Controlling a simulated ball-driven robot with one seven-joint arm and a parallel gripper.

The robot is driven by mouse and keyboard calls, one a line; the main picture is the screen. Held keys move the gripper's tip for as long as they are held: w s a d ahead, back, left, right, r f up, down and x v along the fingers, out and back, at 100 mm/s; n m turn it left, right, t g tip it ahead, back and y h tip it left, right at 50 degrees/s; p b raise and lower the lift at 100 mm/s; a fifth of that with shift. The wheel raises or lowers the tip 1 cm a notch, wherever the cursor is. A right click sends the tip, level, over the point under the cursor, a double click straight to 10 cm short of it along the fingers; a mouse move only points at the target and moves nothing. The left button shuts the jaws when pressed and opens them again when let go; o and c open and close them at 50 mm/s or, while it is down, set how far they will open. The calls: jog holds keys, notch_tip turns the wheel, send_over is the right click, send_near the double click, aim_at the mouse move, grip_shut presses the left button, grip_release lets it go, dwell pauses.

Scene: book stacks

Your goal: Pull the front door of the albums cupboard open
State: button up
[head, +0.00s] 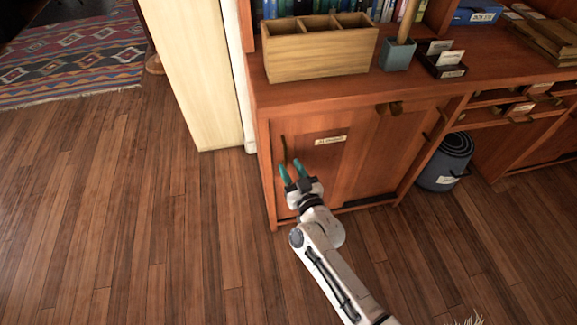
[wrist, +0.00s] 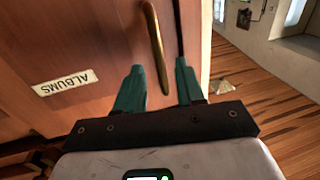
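The albums cupboard's front door (head: 307,168) is a reddish-brown wooden panel with a pale label (head: 331,140), which reads ALBUMS upside down in the wrist view (wrist: 64,83). The door looks flush with the cupboard front. Its thin brass bar handle (head: 283,150) runs upright near the door's left edge; it also shows in the wrist view (wrist: 156,45). My gripper (head: 291,167) has two teal fingers, apart and empty, in front of the door just below the handle. In the wrist view the handle's end lies ahead of the gap between the fingertips (wrist: 159,67); contact is not visible.
A wooden divided box (head: 318,55) and a grey-blue pot (head: 397,55) stand on the cupboard top. A dark blue bin (head: 445,162) stands on the floor to the right. A pale panel (head: 190,75) stands left of the cupboard. The wooden floor (head: 130,210) in front is clear.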

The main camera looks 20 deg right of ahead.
jog(key=shift+w, duration=1.15)
jog(key=shift+c, duration=0.4)
grip_shut()
